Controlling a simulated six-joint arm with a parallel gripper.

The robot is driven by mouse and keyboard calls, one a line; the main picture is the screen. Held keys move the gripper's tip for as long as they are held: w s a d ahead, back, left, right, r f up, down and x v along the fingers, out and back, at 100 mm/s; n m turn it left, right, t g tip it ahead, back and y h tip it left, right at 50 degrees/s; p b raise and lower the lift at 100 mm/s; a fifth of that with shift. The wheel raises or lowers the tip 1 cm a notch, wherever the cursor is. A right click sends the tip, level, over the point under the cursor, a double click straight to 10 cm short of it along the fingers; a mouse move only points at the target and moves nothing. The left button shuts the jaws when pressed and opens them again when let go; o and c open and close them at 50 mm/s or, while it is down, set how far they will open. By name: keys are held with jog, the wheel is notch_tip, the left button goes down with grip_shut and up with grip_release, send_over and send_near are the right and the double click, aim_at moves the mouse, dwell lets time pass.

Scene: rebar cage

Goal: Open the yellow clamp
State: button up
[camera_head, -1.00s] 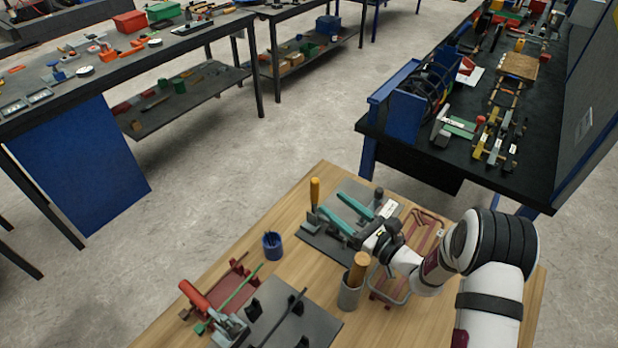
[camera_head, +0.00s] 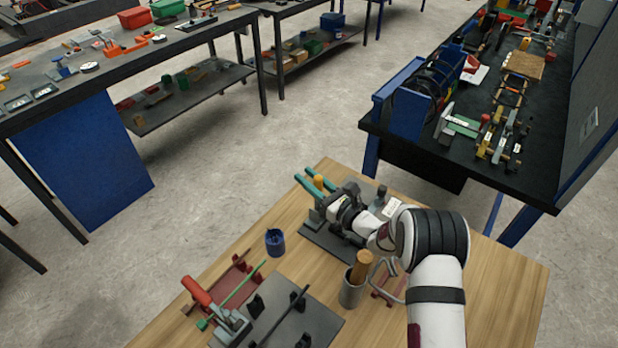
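The yellow clamp's handle (camera_head: 318,182) shows as a yellow tip at the far edge of the wooden table. Its base is on a dark grey plate (camera_head: 322,240), largely hidden behind my gripper and wrist. My gripper (camera_head: 305,175) has two teal fingers, spread apart, one on each side of the yellow handle. The fingertips reach past the handle. Whether either finger touches it, I cannot tell.
A blue cup (camera_head: 275,242) stands left of the plate. A grey cup (camera_head: 352,290) with a wooden handle stands in front, close to my arm. A red-handled clamp (camera_head: 197,291) and a dark plate (camera_head: 305,325) are at front left. The table's right side is clear.

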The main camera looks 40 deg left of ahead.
grip_shut()
dwell(1.0)
